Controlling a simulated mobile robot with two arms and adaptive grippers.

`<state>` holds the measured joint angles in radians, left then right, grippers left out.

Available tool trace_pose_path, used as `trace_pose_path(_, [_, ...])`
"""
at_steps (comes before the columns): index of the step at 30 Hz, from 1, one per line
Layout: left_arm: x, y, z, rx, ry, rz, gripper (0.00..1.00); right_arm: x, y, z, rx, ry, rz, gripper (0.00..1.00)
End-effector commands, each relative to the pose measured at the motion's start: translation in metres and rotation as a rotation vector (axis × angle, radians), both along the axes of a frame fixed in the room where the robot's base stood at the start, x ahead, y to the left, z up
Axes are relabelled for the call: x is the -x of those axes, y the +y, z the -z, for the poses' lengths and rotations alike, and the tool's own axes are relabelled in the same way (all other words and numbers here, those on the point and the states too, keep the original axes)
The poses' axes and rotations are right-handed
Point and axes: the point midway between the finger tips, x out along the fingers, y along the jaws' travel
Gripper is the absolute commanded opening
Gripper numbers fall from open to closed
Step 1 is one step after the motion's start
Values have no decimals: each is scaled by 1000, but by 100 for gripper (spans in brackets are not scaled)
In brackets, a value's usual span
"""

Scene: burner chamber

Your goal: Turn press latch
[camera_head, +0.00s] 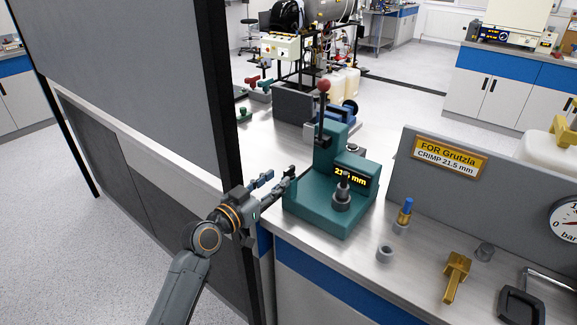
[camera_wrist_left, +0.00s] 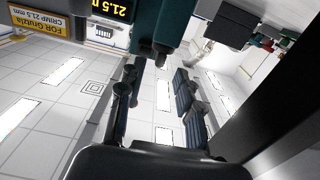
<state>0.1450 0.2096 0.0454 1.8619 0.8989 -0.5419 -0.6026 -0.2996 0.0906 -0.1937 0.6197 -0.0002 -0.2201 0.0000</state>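The green press (camera_head: 318,205) stands on the bench, with a lit "21.5 mm" display, a grey round post in front and an upright lever topped by a red knob (camera_head: 323,86). My left gripper (camera_head: 277,180) is beside the press's left side, with its fingers pointing toward it. In the left wrist view the gripper (camera_wrist_left: 157,95) is open, with nothing between its fingers. The press's green body (camera_wrist_left: 160,22) is at the top there, with a small dark stub (camera_wrist_left: 161,52) just beyond the fingertips. I cannot tell for sure which part is the latch. My right gripper is out of view.
A tall grey partition (camera_head: 130,75) with a black edge stands close to my left arm. Right of the press are a brass piece (camera_head: 457,277), small grey rings and a blue-topped fitting (camera_head: 406,211). A grey panel with a crimp sign (camera_head: 449,157) stands behind them.

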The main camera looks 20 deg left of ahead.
Motion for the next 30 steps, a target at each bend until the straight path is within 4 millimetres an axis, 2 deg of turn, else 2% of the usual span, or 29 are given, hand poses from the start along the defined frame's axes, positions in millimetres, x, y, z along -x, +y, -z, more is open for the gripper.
trace_pose_path(3, [-24, -9, -3, 4, 0, 0, 35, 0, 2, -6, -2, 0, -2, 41])
trace_pose_path(9, [-51, -19, 0, 2, 1, 0, 35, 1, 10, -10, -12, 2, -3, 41])
trace_pose_path(15, [-60, -22, 0, 0, 1, 0, 35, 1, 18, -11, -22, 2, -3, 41])
trace_pose_path(22, [-61, -23, 1, 0, 1, 0, 35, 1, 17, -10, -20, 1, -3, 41])
trace_pose_path(23, [-61, -23, 1, 0, 1, 0, 33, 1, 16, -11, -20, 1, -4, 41])
trace_pose_path(27, [-61, -22, 1, 0, 1, 0, 4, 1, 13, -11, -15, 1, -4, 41])
trace_pose_path(28, [-61, -22, 1, 0, 1, 0, 0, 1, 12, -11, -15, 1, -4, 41])
trace_pose_path(30, [-61, -22, 1, 0, 1, -1, 0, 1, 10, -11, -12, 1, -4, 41])
